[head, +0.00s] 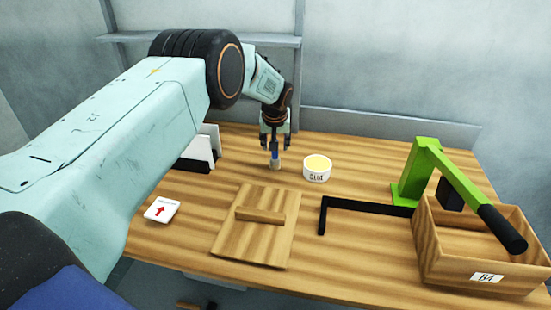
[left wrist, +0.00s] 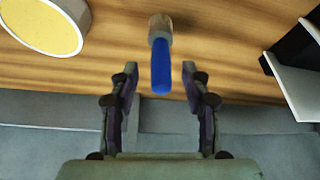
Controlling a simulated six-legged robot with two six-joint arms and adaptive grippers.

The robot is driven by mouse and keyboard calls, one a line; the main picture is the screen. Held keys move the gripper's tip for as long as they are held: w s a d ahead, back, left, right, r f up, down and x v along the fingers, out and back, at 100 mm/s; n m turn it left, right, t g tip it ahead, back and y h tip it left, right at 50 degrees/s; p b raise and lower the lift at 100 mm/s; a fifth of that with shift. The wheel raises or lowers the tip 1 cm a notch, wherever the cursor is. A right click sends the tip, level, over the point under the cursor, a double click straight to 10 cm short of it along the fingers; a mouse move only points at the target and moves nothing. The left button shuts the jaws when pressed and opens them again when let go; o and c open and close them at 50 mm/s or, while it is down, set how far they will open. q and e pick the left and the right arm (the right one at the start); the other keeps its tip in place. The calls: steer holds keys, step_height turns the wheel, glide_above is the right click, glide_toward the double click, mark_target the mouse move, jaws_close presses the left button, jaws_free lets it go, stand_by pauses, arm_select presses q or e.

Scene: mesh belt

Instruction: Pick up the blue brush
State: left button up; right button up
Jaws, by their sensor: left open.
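The blue brush stands upright on the wooden table, its blue handle (head: 275,155) pointing up and its pale lower end down. In the left wrist view the blue handle (left wrist: 161,66) reaches toward the gap between the fingertips. My left gripper (head: 275,142) points down over the brush, with its two fingers spread. The left wrist view shows the fingers of my left gripper (left wrist: 160,72) on either side of the handle's end, with space on both sides. My right gripper is not in view.
A white glue pot (head: 317,175) with a yellow top stands close to the brush's right. A black-and-white holder (head: 200,150) stands to its left. A wooden board (head: 250,245) with a raised bar, a green stand (head: 412,180) and a wooden crate (head: 450,266) are nearer.

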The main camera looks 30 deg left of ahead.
arm_select(q)
steer(key=shift+w+a+f, duration=0.1)
steer(key=shift+a+f, duration=0.1)
steer(key=shift+c, duration=0.4)
steer(key=shift+d, duration=0.15)
steer(key=c, duration=0.5)
jaws_close()
